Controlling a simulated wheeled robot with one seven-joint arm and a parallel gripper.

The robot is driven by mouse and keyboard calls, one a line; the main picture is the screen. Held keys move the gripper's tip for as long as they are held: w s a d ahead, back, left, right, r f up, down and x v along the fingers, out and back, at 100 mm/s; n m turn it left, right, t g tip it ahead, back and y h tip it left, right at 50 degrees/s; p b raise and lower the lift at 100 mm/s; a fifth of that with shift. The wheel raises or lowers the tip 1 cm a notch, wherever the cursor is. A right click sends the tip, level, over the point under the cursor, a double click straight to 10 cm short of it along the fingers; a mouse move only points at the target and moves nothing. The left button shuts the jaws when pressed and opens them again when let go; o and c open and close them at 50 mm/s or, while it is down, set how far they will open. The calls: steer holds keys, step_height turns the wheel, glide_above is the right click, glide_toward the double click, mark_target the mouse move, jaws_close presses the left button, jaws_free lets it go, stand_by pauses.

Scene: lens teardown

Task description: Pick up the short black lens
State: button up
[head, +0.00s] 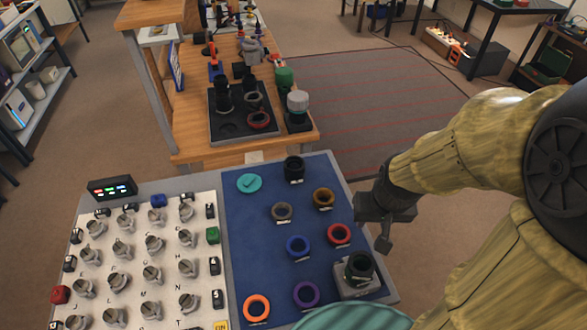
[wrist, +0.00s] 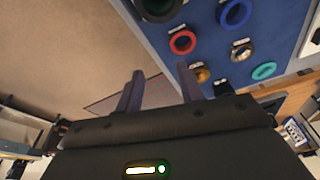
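Two black lens pieces are on the blue mat (head: 262,240) in the head view. One is a short black cylinder (head: 293,168) at its far edge, with a small label. The other is a black cylinder (head: 359,268) in a grey block at the near right corner. I cannot tell for sure which one the task names. A dark round piece with a green glint (wrist: 160,8) is cut off at the top of the wrist view. My gripper (head: 384,238) hangs right of the mat, apart from both. In the wrist view its fingers (wrist: 160,88) are spread with nothing between them.
Coloured rings lie on the mat, among them red (head: 339,234), blue (head: 298,247), brown (head: 323,198) and purple (head: 306,294). A teal disc (head: 249,183) lies at the far left. A knob panel (head: 135,235) stands left. A wooden table (head: 185,130) with a dark lens tray (head: 232,130) stands behind.

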steer(key=o, duration=0.4)
steer(key=shift+w+a, duration=0.1)
steer(key=shift+a, duration=0.05)
steer(key=shift+c, duration=0.2)
steer(key=o, duration=0.5)
steer(key=w+a+t, duration=0.1)
steer(key=w+a, duration=0.2)
steer(key=w+a+t+y, duration=0.1)
steer(key=w+a, duration=0.2)
steer(key=w+a+f+t, duration=0.1)
steer(key=w+a, duration=0.1)
steer(key=w, duration=0.1)
steer(key=shift+w+a+m, duration=0.1)
steer(key=shift+a+m, duration=0.2)
steer(key=shift+a, duration=0.1)
steer(key=shift+o, duration=0.2)
steer(key=w+a+f+m+t, duration=0.2)
steer(key=w+a+t, duration=0.1)
steer(key=w+a, duration=0.5)
steer(key=m+t+h, duration=0.2)
steer(key=h, duration=0.2)
glide_toward(291, 169)
steer(key=a+r, duration=0.1)
steer(key=a, duration=0.1)
steer(key=s+h, duration=0.1)
steer(key=s+a+h, duration=0.1)
steer(key=s+a+f+m+t+h, duration=0.1)
steer(key=s, duration=0.1)
steer(key=shift+a+h, duration=0.15)
steer(key=shift+h, duration=0.15)
